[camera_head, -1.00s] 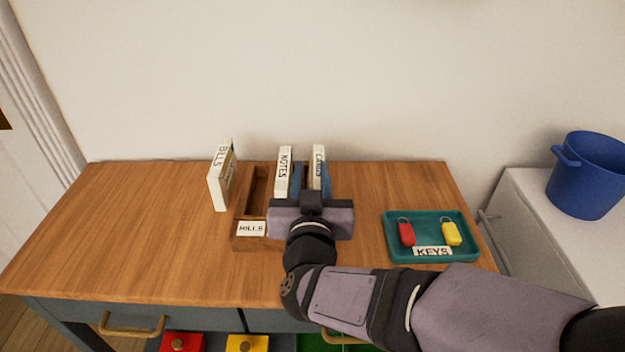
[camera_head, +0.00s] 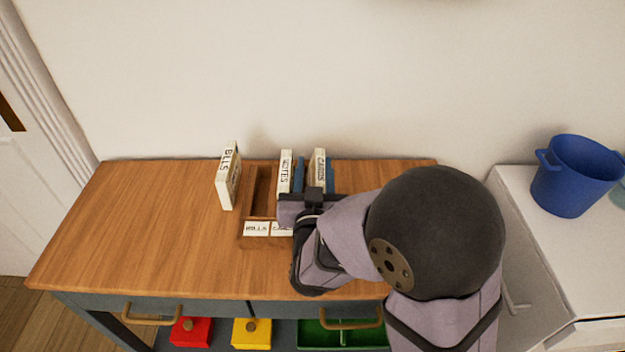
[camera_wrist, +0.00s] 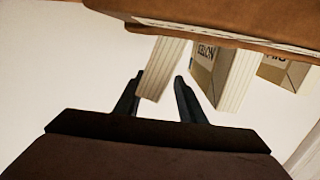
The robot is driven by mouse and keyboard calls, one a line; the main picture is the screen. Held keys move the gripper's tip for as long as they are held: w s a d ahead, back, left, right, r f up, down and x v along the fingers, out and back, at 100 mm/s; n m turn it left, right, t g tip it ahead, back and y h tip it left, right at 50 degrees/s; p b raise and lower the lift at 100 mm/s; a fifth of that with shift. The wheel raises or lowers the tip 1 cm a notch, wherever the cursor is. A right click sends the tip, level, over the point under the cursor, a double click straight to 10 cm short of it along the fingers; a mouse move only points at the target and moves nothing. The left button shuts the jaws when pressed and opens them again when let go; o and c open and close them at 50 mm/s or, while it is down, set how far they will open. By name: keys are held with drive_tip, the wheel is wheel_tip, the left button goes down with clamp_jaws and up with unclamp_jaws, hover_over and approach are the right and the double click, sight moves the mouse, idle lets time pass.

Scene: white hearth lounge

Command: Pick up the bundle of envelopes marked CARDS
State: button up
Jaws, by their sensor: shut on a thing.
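The CARDS bundle (camera_head: 319,167) is a white upright block with dark lettering on its edge, at the right of a wooden holder (camera_head: 262,241). My gripper (camera_head: 315,175) reaches it from the front, with a blue finger on each side. In the wrist view the fingers (camera_wrist: 159,88) flank a pale bundle (camera_wrist: 165,62) with lined edges. My gripper is shut on the CARDS bundle. The bundle's lower part is hidden behind my gripper, so I cannot tell whether it touches the holder.
The NOTES bundle (camera_head: 285,172) stands close left of my gripper. The BILLS bundle (camera_head: 228,175) stands further left, beside an empty slot. The left wooden tabletop (camera_head: 130,230) is clear. A blue bucket (camera_head: 575,178) stands on the white surface at right.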

sight(312, 181)
drive_tip(key=f, duration=0.2)
drive_tip(key=f+g, duration=0.1)
drive_tip(key=shift+s+a+f, duration=0.25)
drive_tip(key=shift+a, duration=0.05)
clamp_jaws()
drive_tip(key=shift+y, duration=0.3)
drive_tip(key=shift+n, duration=0.3)
drive_tip(key=shift+r, duration=0.15)
wheel_tip(312, 181, up, 10)
drive_tip(key=w+p, duration=0.1)
drive_tip(key=p, duration=0.1)
drive_tip(key=shift+p, duration=0.35)
drive_tip(key=shift+a, duration=0.1)
drive_tip(key=o, duration=1.3)
unclamp_jaws()
